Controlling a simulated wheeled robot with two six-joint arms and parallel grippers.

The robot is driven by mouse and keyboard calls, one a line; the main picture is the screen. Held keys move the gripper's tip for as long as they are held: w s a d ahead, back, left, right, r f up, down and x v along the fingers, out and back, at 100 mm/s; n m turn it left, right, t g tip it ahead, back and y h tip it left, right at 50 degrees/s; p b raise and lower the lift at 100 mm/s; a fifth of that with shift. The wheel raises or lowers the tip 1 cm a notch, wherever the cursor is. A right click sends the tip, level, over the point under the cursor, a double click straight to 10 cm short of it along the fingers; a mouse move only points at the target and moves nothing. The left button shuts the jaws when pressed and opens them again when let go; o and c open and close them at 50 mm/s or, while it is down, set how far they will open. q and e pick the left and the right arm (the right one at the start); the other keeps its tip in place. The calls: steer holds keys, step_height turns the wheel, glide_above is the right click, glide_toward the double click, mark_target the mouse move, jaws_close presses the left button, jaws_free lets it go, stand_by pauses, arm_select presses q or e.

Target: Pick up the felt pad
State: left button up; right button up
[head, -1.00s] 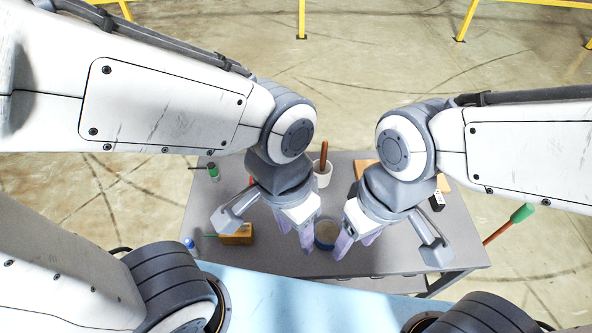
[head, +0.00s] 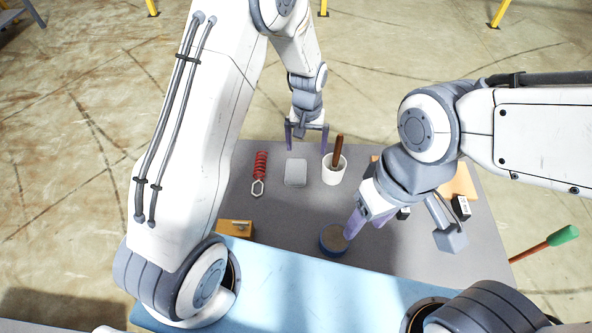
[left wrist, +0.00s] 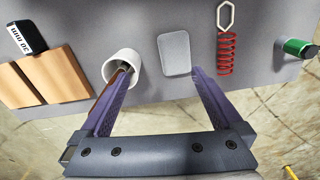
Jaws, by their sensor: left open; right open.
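The felt pad, a light grey rounded rectangle (head: 295,173), lies flat on the grey table. It also shows in the left wrist view (left wrist: 174,54), beyond my fingers. My left gripper (head: 306,147) is open and empty at the table's far edge, just beyond the pad and apart from it. In the left wrist view the open fingers (left wrist: 161,74) point toward the table, one near the pad's lower right corner and the other overlapping the white cup. My right gripper (head: 366,221) is open near the table's front, beside a round blue-rimmed tin (head: 333,241).
A white cup (head: 333,170) holding a brown handle stands right of the pad. A red spring with a hook (head: 260,172) lies left of it. A green-handled tool (head: 545,243) juts out at right.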

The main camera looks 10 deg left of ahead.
arm_select(q)
step_height(320, 180, down, 5)
steer(key=w+a+n, duration=0.1)
steer(key=w+a, duration=0.1)
steer(key=a, duration=0.1)
glide_above(296, 169)
step_height(296, 169, down, 5)
steer(key=shift+s+d+r, duration=0.1)
steer(key=shift+s+d, duration=0.05)
step_height(296, 169, down, 5)
steer(key=shift+f+p, duration=0.1)
steer(key=shift+p, duration=1.05)
steer(key=shift+f, duration=0.5)
steer(key=c, duration=1.1)
steer(key=shift+r, duration=0.15)
step_height(296, 169, up, 10)
steer(key=shift+f+b, duration=0.1)
steer(key=shift+b, duration=0.85)
